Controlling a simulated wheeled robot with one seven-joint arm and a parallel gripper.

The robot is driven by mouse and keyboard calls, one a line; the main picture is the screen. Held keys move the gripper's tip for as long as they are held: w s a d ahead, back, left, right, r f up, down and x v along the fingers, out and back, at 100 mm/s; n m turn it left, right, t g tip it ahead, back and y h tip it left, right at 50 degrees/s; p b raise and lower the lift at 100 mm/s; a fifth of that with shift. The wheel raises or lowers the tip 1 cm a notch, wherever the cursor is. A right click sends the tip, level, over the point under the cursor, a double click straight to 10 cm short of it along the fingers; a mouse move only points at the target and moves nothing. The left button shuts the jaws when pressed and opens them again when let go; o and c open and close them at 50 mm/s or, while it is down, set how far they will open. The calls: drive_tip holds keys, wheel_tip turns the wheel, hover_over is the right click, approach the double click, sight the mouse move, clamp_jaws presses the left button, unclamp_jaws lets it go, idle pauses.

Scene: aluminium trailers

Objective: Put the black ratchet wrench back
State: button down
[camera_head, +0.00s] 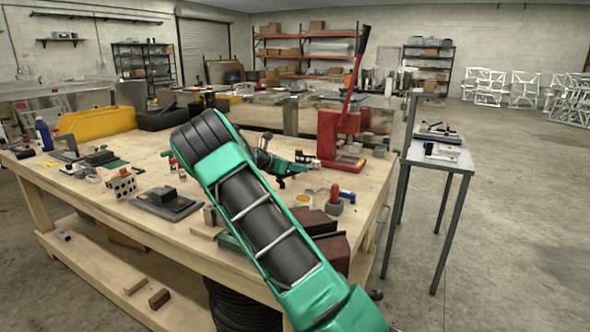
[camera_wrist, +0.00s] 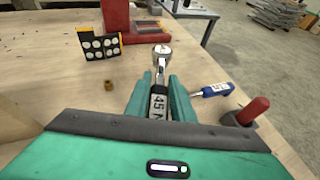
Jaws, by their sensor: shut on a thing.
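The ratchet wrench (camera_wrist: 161,58) has a silver head and a black handle with a white label reading "45 N". In the wrist view my gripper (camera_wrist: 159,84) has its two green fingers shut on the handle, with the head pointing away beyond the fingertips. The wrench appears held over the wooden workbench (camera_wrist: 60,90); I cannot tell whether it touches the top. In the head view my green arm hides much of the bench middle, and my gripper (camera_head: 283,168) shows only partly behind it. The wrench is not clear there.
A red press (camera_head: 340,130) stands at the bench's right end. A blue-handled tool (camera_wrist: 212,90), a red-handled tool (camera_wrist: 250,110), a small brass piece (camera_wrist: 109,85) and a black-and-yellow holder with white discs (camera_wrist: 98,43) are nearby. A metal side table (camera_head: 437,158) stands right.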

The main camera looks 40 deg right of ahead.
sight(277, 182)
drive_tip(key=shift+f, duration=3.2)
drive_tip(key=shift+f, duration=0.5)
drive_tip(key=c, duration=1.4)
unclamp_jaws()
drive_tip(key=shift+c, duration=0.2)
drive_tip(key=shift+f, duration=0.1)
drive_tip(key=v, duration=1)
drive_tip(key=shift+a, duration=0.4)
drive_tip(key=x, duration=1)
drive_tip(key=shift+d, duration=0.4)
drive_tip(key=shift+r, duration=0.3)
